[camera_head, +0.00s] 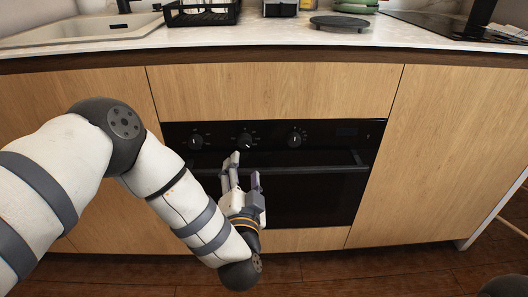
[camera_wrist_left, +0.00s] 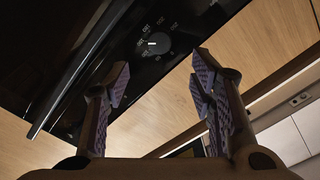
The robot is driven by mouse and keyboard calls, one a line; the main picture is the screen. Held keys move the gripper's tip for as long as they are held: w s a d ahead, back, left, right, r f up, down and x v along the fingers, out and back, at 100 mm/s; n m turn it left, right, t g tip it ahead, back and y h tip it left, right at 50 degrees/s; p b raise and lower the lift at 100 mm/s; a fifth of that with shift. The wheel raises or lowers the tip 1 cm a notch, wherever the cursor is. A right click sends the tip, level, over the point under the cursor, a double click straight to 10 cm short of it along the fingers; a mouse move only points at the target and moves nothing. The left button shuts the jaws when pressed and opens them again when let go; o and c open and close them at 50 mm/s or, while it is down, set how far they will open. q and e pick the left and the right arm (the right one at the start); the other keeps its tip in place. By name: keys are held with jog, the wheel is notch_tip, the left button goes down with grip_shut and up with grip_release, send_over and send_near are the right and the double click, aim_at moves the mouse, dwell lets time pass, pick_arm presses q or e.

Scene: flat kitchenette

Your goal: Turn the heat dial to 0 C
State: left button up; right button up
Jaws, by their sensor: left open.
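The black oven (camera_head: 310,205) sits in the wooden cabinet front, with a row of dark dials on its top panel: a left dial (camera_head: 195,142), a middle dial (camera_head: 245,141) and a right dial (camera_head: 295,140). I cannot tell from the labels which is the heat dial. My left gripper (camera_head: 245,166) is open and empty, just below and in front of the middle dial. In the left wrist view one dial (camera_wrist_left: 156,43) with a white pointer and small markings lies beyond and between the spread fingertips (camera_wrist_left: 160,76), apart from them. My right gripper is not in view.
The oven handle (camera_head: 310,169) runs across the door below the dials, close to my left gripper. Above is the counter (camera_head: 270,36) with a sink (camera_head: 85,32), a black rack (camera_head: 200,13) and a round dark plate (camera_head: 339,23). The floor in front is wooden.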

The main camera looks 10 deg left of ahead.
aim_at(244, 144)
pick_arm(q)
jog(key=b+x, duration=0.2)
jog(key=x, duration=0.8)
jog(key=shift+a+f, duration=0.1)
jog(key=c, duration=1.2)
